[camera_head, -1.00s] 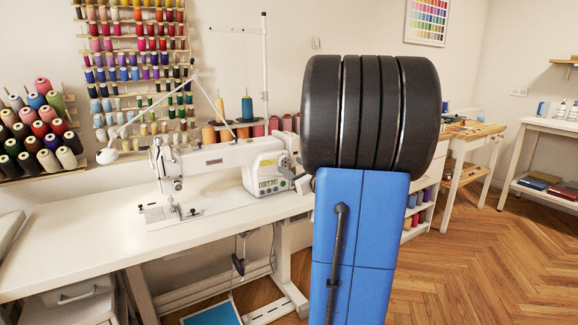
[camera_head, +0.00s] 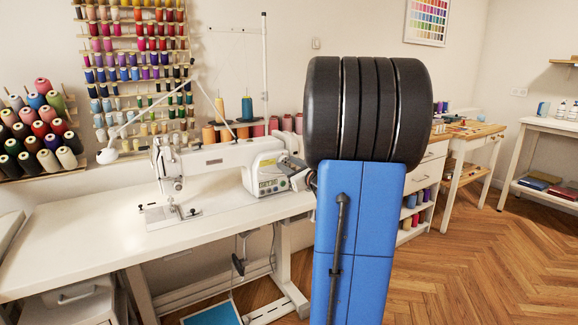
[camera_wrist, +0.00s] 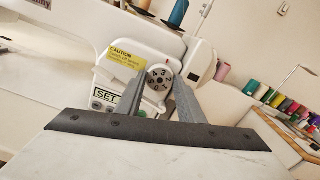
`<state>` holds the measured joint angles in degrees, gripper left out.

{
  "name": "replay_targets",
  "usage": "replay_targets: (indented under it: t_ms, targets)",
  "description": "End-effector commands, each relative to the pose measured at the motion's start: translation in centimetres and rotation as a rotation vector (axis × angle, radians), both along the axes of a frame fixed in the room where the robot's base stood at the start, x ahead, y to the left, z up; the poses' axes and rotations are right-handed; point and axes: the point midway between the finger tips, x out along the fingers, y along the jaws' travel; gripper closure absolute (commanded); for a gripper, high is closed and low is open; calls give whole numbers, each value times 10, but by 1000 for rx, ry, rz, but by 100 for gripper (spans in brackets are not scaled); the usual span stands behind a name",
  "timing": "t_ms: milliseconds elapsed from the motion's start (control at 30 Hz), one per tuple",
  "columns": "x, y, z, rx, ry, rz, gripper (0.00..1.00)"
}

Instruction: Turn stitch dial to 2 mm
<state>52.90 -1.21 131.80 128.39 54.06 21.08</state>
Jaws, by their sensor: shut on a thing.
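The stitch dial (camera_wrist: 160,77) is a small round light knob with dark numerals, on the right end of the white sewing machine (camera_head: 215,157). A small red mark shows just above it in the wrist view. The numerals are too small to tell which one stands at the mark. My gripper (camera_wrist: 160,82) has its two grey fingers on either side of the dial and is shut on it. In the head view my gripper (camera_head: 296,176) is at the machine's right end, where it hides the dial.
A yellow caution label (camera_wrist: 126,62) and a SET panel (camera_wrist: 108,96) lie left of the dial. Thread cones stand behind the machine. The white table (camera_head: 90,255) is clear in front. My arm hides part of the drawers behind it.

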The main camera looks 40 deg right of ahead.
Motion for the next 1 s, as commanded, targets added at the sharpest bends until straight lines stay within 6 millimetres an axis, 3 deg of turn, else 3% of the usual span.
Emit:
replay_targets:
  t_ms: [367, 1000]
  targets:
    - [0, 0, 0, -163, 39, 0, 88]
    - [0, 1, -1, -730, 176, 0, 88]
